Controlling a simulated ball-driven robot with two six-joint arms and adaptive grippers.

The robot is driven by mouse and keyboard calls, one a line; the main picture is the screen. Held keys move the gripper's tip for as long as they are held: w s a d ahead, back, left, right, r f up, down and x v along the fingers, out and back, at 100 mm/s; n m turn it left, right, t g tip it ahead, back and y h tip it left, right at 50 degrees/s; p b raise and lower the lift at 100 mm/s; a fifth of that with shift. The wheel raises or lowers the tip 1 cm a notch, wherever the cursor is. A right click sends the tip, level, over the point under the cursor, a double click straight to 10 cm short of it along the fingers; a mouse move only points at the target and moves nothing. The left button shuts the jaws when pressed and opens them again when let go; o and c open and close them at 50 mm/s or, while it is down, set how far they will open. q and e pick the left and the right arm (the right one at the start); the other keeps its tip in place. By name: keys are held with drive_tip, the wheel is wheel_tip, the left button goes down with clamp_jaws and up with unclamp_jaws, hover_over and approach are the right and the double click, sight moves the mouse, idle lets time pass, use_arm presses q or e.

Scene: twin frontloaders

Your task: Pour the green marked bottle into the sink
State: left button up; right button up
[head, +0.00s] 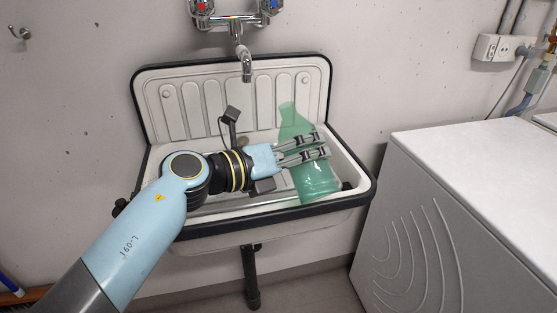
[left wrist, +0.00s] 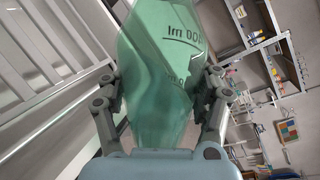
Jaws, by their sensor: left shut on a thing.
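The green translucent bottle (head: 314,182) is over the right part of the white sink (head: 200,210). In the head view it leans slightly, with its narrow end up and its wide end down near the front rim. My left gripper (head: 318,146) reaches in from the left and is shut on the bottle's middle. In the left wrist view the bottle (left wrist: 155,45) stands between the two fingers of the gripper (left wrist: 163,92), and dark volume markings show on it. I cannot tell whether liquid is inside. My right gripper is not in view.
A tap (head: 245,65) with red and blue handles is on the wall above the sink. A white frontloader (head: 440,210) stands close to the sink's right side. The sink has a dark raised rim. Shelves (left wrist: 275,50) show in the left wrist view.

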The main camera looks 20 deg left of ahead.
sight(291, 172)
use_arm(q)
drive_tip(key=shift+s+d+n, duration=0.15)
drive_tip(key=shift+n, duration=0.15)
drive_tip(key=shift+s+d+f+n+g, duration=0.1)
drive_tip(key=shift+f+n+g, duration=0.1)
drive_tip(key=shift+f+n, duration=0.25)
drive_tip(key=shift+s+d+f+n+g, duration=0.1)
drive_tip(key=shift+f+n+g, duration=0.1)
drive_tip(key=shift+f+n, duration=0.2)
drive_tip(key=shift+s+d+n+h, duration=0.15)
drive_tip(key=shift+n+h, duration=0.15)
drive_tip(key=shift+n, duration=0.35)
idle(0.7)
drive_tip(key=shift+w+a+f+n+g+p, duration=0.15)
drive_tip(key=shift+w+a+f+n+p, duration=0.1)
drive_tip(key=shift+f+n, duration=0.15)
drive_tip(key=shift+w+a+f+n+g+p, duration=0.1)
drive_tip(key=shift+a+f+n+g+p, duration=0.05)
drive_tip(key=shift+f+n+p, duration=0.2)
idle(0.4)
drive_tip(key=shift+r+n+g+h+p, duration=0.3)
drive_tip(key=shift+r+n+p, duration=0.45)
drive_tip(key=shift+p, duration=0.95)
drive_tip(key=shift+w+a+n+p, duration=0.1)
drive_tip(key=shift+w+n+p, duration=0.05)
drive_tip(key=shift+n+p, duration=0.55)
drive_tip(key=shift+w+a+f+n+h+p, duration=0.2)
drive_tip(key=shift+n+h+p, duration=0.2)
drive_tip(key=shift+n+p, duration=0.25)
idle(0.3)
